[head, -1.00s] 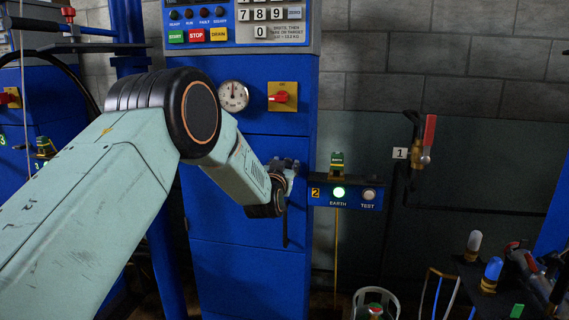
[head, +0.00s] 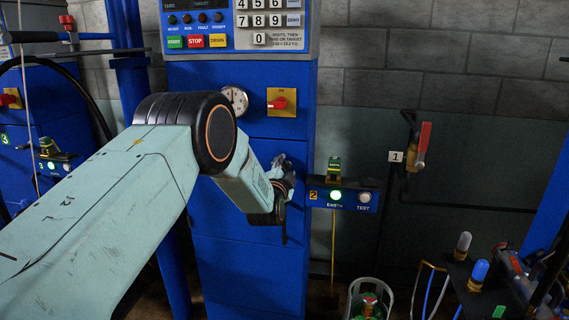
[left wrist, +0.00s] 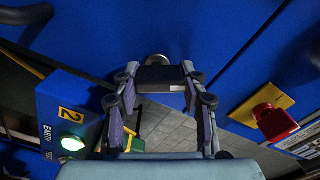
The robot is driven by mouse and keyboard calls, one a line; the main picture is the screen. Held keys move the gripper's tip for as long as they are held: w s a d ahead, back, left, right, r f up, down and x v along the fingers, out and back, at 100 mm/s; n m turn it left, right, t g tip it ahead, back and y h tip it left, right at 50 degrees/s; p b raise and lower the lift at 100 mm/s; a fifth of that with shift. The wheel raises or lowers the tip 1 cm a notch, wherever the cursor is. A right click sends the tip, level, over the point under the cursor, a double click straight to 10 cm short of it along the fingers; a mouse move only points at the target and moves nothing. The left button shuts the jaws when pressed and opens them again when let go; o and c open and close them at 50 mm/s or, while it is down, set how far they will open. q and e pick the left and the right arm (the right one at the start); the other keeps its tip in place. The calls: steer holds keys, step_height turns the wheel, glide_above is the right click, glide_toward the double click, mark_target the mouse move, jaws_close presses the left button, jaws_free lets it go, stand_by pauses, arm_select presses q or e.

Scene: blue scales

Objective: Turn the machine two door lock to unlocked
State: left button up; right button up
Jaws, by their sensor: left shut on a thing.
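The machine two cabinet (head: 245,262) is a tall blue column in the middle of the head view. Its door lock (left wrist: 160,76) shows in the left wrist view as a dark block with a round silver end behind it. My left gripper (head: 284,168) is at the cabinet's right side in the head view. In the left wrist view the left gripper (left wrist: 160,86) has its two fingers on either side of the dark block and is shut on it. The gripper and wrist mostly hide the lock in the head view. My right gripper is not in view.
A yellow plate with a red switch (head: 281,102) and a round gauge (head: 234,100) sit above the lock. The earth panel (head: 345,197), with a lit green light, juts out close to the right. A gas bottle (head: 370,302) and a tool stand (head: 485,292) are lower right.

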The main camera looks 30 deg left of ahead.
arm_select(q)
steer(key=m+p, duration=0.1)
steer(key=m, duration=0.1)
steer(key=shift+d+r+m, duration=0.1)
steer(key=shift+m, duration=0.3)
steer(key=shift+m+p, duration=0.65)
steer(key=shift+m, duration=1.15)
steer(key=o, duration=1.2)
steer(key=shift+c, duration=0.2)
steer(key=v, duration=1.2)
